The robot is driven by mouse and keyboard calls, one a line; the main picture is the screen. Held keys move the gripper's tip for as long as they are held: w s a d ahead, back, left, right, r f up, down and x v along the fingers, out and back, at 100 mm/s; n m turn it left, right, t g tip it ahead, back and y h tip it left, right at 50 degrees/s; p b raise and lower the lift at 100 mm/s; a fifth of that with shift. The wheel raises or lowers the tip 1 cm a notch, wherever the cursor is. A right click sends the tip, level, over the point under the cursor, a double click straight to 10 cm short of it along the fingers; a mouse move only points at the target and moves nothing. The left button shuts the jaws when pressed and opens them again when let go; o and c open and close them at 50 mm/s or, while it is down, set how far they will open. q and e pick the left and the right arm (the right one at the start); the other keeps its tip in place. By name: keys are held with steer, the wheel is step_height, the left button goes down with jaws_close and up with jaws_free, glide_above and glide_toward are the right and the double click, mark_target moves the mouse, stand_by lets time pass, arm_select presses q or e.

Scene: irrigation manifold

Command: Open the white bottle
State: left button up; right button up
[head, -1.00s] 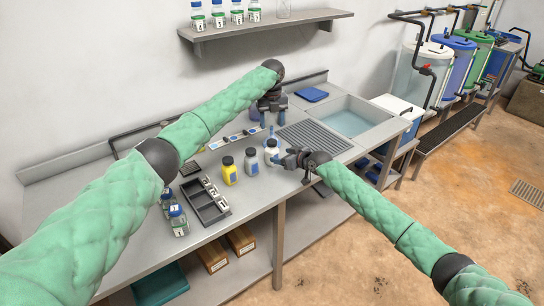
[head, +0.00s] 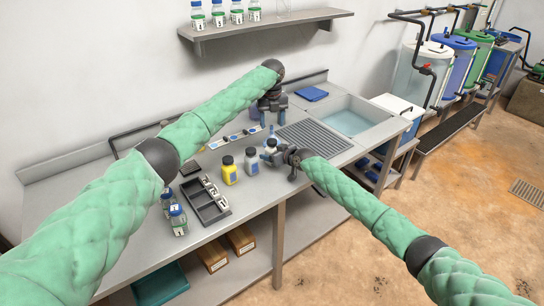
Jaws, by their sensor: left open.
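The white bottle (head: 271,147) stands on the bench at the right end of a short row of bottles. My right gripper (head: 271,156) is at this bottle, coming from the right, and hides its lower part. I cannot tell whether its fingers are closed on the bottle. Another pale bottle with a dark cap (head: 251,161) stands just left of it, so which one is plain white is hard to tell at this size.
A yellow bottle (head: 229,170) stands left of the pale ones. A dark compartment tray (head: 209,213) and clear blue-capped bottles (head: 178,221) are nearer on the left. A drain grid (head: 314,138) and sink (head: 350,122) lie to the right. The bench's left part is clear.

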mark_target(272, 140)
steer(key=c, duration=1.1)
arm_select(q)
steer(key=shift+o, duration=0.7)
arm_select(e)
steer(key=shift+c, duration=0.8)
arm_select(q)
steer(key=shift+o, duration=0.2)
steer(key=shift+w+d+r, duration=0.15)
steer(key=shift+d+r, duration=0.05)
steer(key=shift+r, duration=0.4)
steer(key=shift+w+d+r, duration=0.1)
steer(key=shift+d+r, duration=0.05)
steer(key=shift+r, duration=0.45)
steer(key=shift+s+a+f+n, duration=0.1)
steer(key=shift+f+n, duration=1.6)
steer(key=shift+n, duration=0.75)
steer(key=shift+s+a+f+n, duration=0.1)
steer(key=shift+a+f+n, duration=0.05)
steer(key=shift+f+n, duration=1.95)
steer(key=shift+s+a+f+n, duration=0.1)
steer(key=shift+f+n, duration=1.2)
steer(key=shift+n, duration=1.55)
